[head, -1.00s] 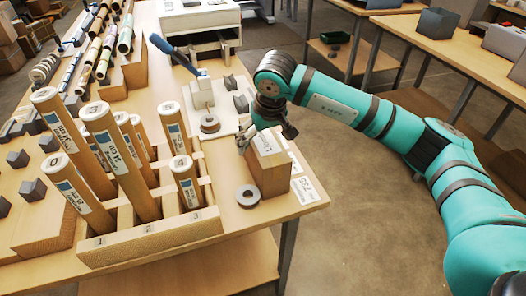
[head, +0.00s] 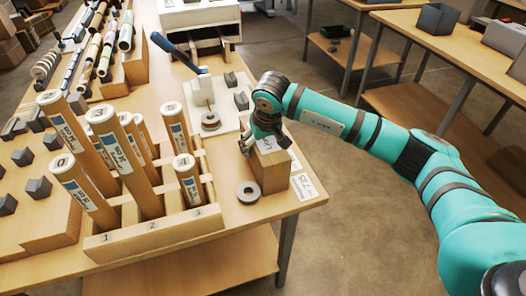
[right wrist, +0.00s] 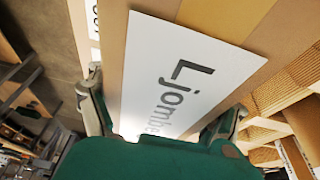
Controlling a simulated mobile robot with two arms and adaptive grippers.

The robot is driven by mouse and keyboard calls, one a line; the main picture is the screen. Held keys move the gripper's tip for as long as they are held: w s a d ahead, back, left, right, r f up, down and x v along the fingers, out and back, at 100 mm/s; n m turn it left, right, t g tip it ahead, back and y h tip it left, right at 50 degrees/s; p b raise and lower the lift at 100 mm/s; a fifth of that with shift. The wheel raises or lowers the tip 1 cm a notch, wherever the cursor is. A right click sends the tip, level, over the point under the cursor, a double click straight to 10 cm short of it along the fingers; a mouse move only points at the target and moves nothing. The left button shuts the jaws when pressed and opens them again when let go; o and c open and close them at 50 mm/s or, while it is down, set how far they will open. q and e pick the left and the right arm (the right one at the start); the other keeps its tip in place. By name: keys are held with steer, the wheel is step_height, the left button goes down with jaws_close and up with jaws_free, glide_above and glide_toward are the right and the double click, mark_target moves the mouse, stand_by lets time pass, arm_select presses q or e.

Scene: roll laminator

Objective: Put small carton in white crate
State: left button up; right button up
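A small brown carton (head: 271,172) with a white label on top stands near the right edge of the table. My right gripper (head: 265,146) is over its top, with its fingers apart and pointing down. In the right wrist view, the carton's white label (right wrist: 180,75) with dark lettering lies between the two spread fingers (right wrist: 160,120). I cannot tell if the fingers touch the carton. My left gripper is not in view. I cannot single out a white crate with certainty; a pale box (head: 505,38) on the right-hand table is only partly visible.
A wooden rack (head: 155,235) with several upright rolls stands left of the carton. A grey ring (head: 248,192) lies close beside the carton. A press with a blue lever (head: 175,52) stands behind. A grey bin (head: 438,20) is on the right-hand table.

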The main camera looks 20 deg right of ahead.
steer(key=c, duration=0.7)
steer(key=shift+c, duration=0.5)
